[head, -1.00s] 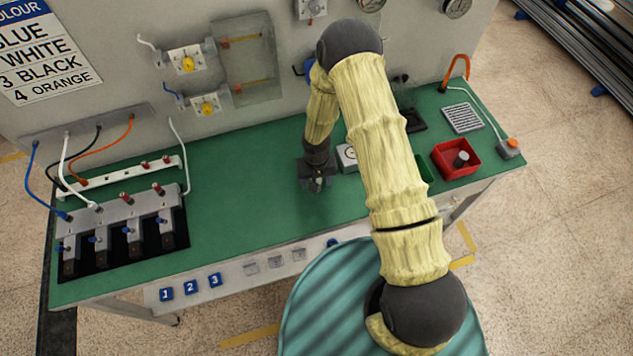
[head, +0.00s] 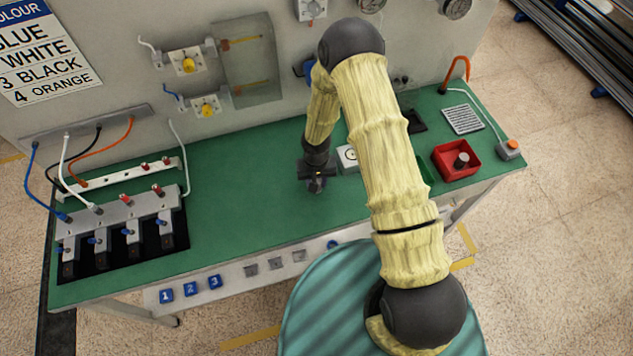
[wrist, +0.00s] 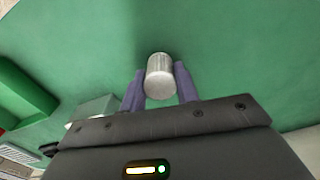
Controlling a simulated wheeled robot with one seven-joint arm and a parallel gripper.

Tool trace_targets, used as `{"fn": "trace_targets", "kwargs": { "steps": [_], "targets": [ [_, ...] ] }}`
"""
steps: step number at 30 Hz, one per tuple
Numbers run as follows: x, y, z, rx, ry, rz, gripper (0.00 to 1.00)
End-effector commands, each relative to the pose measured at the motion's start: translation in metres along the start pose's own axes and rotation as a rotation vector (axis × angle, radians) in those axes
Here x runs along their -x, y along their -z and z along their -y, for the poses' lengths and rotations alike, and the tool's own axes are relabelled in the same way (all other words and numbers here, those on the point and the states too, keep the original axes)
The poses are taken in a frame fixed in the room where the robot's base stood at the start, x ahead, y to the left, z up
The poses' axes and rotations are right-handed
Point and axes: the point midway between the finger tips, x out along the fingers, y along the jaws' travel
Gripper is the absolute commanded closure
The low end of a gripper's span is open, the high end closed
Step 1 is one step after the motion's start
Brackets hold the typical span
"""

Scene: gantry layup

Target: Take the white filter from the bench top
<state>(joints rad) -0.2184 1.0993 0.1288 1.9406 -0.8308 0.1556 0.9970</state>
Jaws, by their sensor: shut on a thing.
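The white filter (wrist: 160,78) is a small pale cylinder with a ridged side in the wrist view. My gripper (wrist: 160,88) is shut on it, with one finger on each side. In the head view my gripper (head: 316,186) is over the middle of the green bench top (head: 245,190). The filter cannot be made out there. How far the filter is from the bench surface is hard to tell.
A white box with a round face (head: 347,156) stands just right of my gripper. A red tray (head: 443,158) holds a dark-and-grey part, and a green tray (wrist: 22,90) is beside it. Clamps (head: 130,230) with hoses fill the left end. The bench's middle left is clear.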

Motion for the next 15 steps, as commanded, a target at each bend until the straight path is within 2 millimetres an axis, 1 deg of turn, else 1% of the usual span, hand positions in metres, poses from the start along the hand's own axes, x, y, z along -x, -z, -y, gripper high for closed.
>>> {"fn": "trace_targets", "kwargs": {
  "steps": [5,15],
  "targets": [
    [0.018,0.001,0.0,-0.001,0.002,-0.004,0.91],
    [0.074,0.001,-0.001,-0.002,0.001,-0.004,0.91]
  ]
}}
